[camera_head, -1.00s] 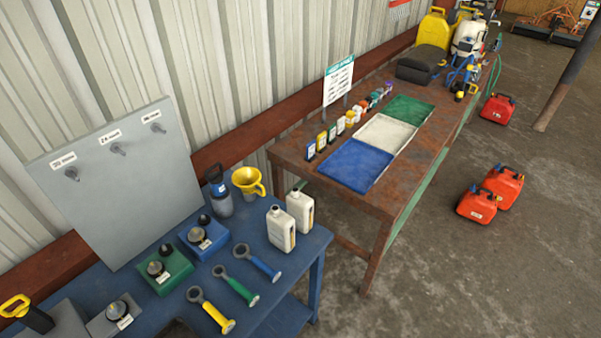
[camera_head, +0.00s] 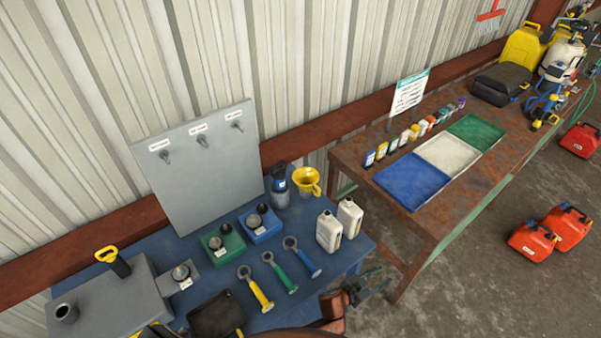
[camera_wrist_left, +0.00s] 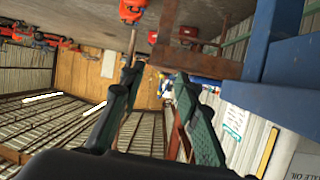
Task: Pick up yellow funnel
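The yellow funnel (camera_head: 307,181) stands upright, wide mouth up, at the back right of the blue table (camera_head: 347,258). It is beside a dark grey bottle with a blue label (camera_head: 279,187) and behind two white jugs. My left gripper (camera_head: 368,285) is low at the table's front right corner, well apart from the funnel. In the left wrist view its two green-padded fingers (camera_wrist_left: 157,80) are spread with nothing between them. I cannot make out the funnel in that view. My right gripper is not in view.
Two white jugs (camera_head: 338,228) stand between my left gripper and the funnel. Yellow, green and blue handled tools (camera_head: 280,272) lie left of them. A grey panel (camera_head: 197,170) stands behind. A rusty bench (camera_head: 440,220) with coloured trays is to the right.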

